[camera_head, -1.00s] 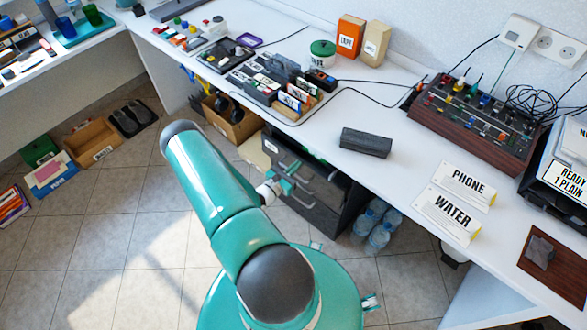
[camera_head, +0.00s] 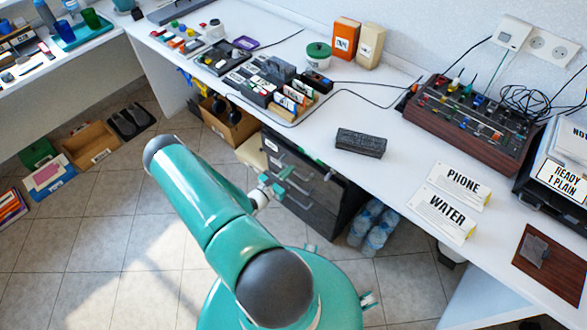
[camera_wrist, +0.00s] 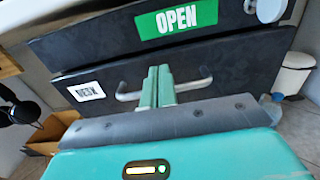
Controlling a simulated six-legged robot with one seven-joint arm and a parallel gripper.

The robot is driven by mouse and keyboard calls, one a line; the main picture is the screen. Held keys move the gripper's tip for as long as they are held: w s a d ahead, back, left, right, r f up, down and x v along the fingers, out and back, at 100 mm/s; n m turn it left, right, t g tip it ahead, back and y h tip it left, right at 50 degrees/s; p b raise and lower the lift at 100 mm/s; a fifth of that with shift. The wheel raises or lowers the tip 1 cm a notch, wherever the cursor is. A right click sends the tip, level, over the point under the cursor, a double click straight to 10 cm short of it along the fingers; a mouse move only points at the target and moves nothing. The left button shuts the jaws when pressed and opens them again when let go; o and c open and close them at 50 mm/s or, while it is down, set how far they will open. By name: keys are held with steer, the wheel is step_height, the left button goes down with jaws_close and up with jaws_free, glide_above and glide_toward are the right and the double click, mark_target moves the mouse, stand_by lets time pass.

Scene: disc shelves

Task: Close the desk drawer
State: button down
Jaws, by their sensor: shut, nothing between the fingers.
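The desk drawer has a dark front (camera_wrist: 225,70) with a white label at its left and a bar handle (camera_wrist: 196,83). In the head view it is in the dark drawer unit (camera_head: 325,190) under the white desk. A dark panel with a green OPEN sign (camera_wrist: 177,19) shows above the drawer front in the wrist view. How far out the drawer stands is hard to tell. My gripper (camera_wrist: 157,76) is shut and empty, its green fingertips in front of the drawer front, at the handle's middle. Contact cannot be made out. In the head view my gripper (camera_head: 272,186) is beside the unit's front.
The white desk top (camera_head: 320,130) overhangs the unit and bears a dark block (camera_head: 360,143) and a card rack (camera_head: 265,85). Water bottles (camera_head: 373,228) stand right of the unit, a cardboard box (camera_head: 230,122) to its left.

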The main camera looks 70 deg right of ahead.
steer(key=v, duration=1)
glide_toward(281, 146)
steer(key=x, duration=0.7)
steer(key=shift+w+f, duration=0.1)
steer(key=shift+f, duration=0.2)
steer(key=shift+x, duration=1.1)
steer(key=shift+d+r, duration=0.15)
steer(key=shift+d, duration=0.05)
